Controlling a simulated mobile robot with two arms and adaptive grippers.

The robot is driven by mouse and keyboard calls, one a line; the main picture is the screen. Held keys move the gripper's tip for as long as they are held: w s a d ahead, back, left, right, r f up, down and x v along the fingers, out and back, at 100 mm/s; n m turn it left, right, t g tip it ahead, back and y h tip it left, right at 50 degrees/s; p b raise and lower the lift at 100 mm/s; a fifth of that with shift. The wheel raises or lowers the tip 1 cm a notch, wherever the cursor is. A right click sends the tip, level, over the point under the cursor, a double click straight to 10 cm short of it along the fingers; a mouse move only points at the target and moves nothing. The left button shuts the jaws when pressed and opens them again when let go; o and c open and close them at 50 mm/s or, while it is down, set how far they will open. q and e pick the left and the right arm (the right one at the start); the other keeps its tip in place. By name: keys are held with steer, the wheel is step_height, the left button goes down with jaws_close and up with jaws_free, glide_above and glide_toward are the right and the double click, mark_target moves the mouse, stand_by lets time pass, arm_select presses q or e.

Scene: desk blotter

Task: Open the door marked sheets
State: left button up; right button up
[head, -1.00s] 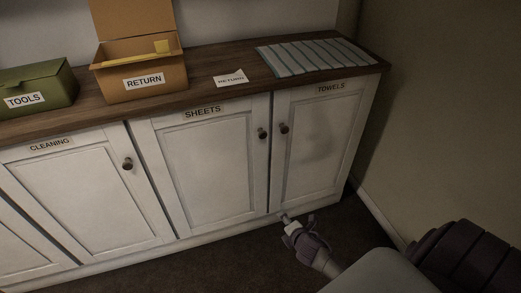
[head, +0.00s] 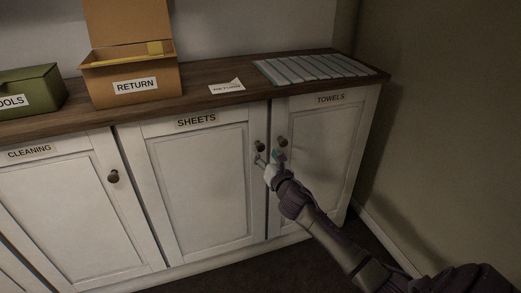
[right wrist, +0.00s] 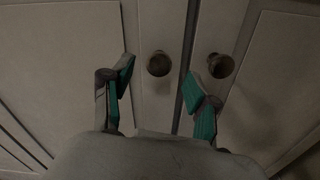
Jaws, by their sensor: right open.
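The white door marked SHEETS (head: 200,190) is closed, with its label (head: 197,120) along the top and a dark round knob (head: 260,147) at its upper right. My right gripper (head: 268,159) is open just in front of and below that knob. In the right wrist view the sheets knob (right wrist: 159,64) shows between the two teal-padded fingertips (right wrist: 160,75), with nothing gripped. I cannot tell how much gap is left in depth. My left gripper is not in view.
The towels door (head: 318,165) is closed; its knob (head: 283,141) lies close to the right fingertip. The cleaning door (head: 75,215) is closed at left. On the wooden top (head: 200,98) stand a return box (head: 135,85), a green tools box (head: 30,92) and a striped cloth (head: 315,68).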

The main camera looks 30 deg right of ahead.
mark_target(261, 148)
steer(key=b+x, duration=0.1)
steer(key=x, duration=0.4)
steer(key=shift+w, duration=0.15)
jaws_close()
